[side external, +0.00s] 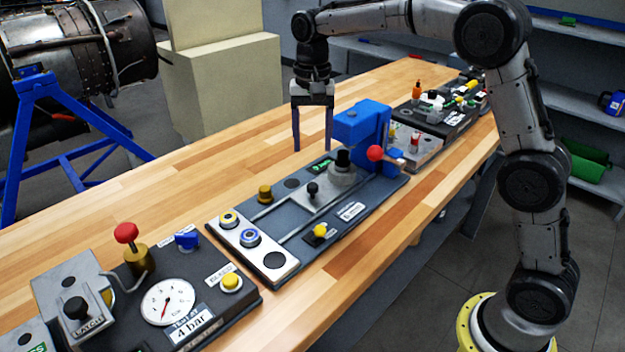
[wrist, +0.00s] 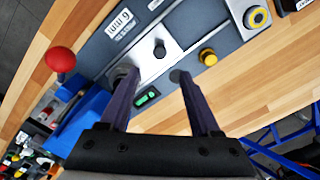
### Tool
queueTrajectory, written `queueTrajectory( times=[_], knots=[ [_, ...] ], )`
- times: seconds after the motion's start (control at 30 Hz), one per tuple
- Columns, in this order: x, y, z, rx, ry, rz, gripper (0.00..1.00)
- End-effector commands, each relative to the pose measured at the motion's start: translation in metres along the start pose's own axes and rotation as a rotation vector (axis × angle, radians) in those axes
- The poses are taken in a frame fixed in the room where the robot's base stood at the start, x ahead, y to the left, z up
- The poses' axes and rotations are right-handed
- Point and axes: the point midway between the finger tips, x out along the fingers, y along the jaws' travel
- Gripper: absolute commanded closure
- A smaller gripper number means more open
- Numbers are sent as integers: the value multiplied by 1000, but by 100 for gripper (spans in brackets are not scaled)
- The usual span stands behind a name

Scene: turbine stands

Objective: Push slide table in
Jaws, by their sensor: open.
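The slide table (side external: 318,198) is a light grey plate with a black knob (side external: 312,188), set between two rails on a dark station panel (side external: 375,197). A grey round part with a black top (side external: 342,172) stands at its end by the blue press (side external: 358,128). In the wrist view the slide table (wrist: 138,48) and its knob (wrist: 159,48) lie just beyond my fingertips. My gripper (side external: 312,148) is open and empty, pointing down above the bench at the panel's far side. In the wrist view the two fingers (wrist: 156,75) are apart, with nothing between them.
The press has a red ball lever (side external: 375,153). A yellow knob (side external: 265,193) stands on the far side of the panel, and a white end plate (side external: 252,245) closes its left end. A gauge station (side external: 165,302) sits front left. The wooden bench (side external: 190,205) is clear behind the panel.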

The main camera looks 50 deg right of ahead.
Motion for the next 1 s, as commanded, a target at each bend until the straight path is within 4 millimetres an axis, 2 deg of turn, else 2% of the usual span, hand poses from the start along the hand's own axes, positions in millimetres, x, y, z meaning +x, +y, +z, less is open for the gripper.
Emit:
queueTrajectory(
  times=[0.3, 0.5, 0.7, 1.0],
  knots=[
    [64, 0, 0, 0, -2, 2, 36],
    [92, 0, 0, 0, -1, 1, 36],
    [105, 0, 0, 0, 0, 0, 36],
    [106, 0, 0, 0, 0, 0, 38]
  ],
)
